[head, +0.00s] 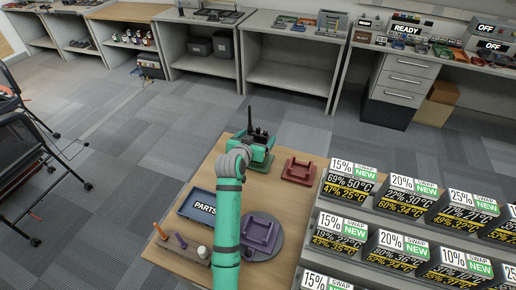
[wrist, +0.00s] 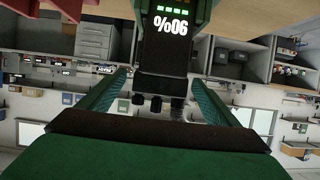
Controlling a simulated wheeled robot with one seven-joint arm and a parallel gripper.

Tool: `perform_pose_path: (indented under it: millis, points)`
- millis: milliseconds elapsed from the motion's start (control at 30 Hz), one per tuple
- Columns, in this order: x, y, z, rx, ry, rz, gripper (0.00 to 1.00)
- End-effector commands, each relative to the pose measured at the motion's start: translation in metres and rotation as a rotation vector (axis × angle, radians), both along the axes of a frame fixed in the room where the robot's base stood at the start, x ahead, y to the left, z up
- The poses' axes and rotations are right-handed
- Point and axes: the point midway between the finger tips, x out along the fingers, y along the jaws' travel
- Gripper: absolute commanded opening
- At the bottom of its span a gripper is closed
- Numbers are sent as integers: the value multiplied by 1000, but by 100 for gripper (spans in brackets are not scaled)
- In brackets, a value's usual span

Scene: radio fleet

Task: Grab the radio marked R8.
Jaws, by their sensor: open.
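A black radio (wrist: 168,45) with a lit display reading 90% and green bars appears upside down in the wrist view, with its knobs toward me. No R8 mark can be read on it. My gripper (wrist: 161,78) is open, with one green finger on each side of the radio; I cannot tell whether they touch it. In the head view, the radio's black top and antenna (head: 250,120) stand at the table's far edge, just beyond my gripper (head: 259,146). A green cradle (head: 264,164) shows beneath, partly hidden by my arm.
A red cradle (head: 299,170) stands to the right and a purple cradle (head: 262,232) nearer. A PARTS tray (head: 188,211) and upright pegs (head: 180,240) are left of my arm. A rack of labelled displays (head: 345,205) fills the right. Workbenches (head: 290,75) line the back.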

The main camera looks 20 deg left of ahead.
Motion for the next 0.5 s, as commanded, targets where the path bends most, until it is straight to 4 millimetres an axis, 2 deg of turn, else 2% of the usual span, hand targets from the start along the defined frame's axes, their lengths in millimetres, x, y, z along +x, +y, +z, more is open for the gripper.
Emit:
perform_pose_path:
  millis: [167, 400, 467, 500]
  points:
    - [0, 1, 0, -1, 0, 1, 82]
    - [2, -8, 0, 0, 1, -10, 25]
    - [2, -9, 0, 0, 1, -11, 10]
    - [2, -9, 1, 1, -2, -11, 9]
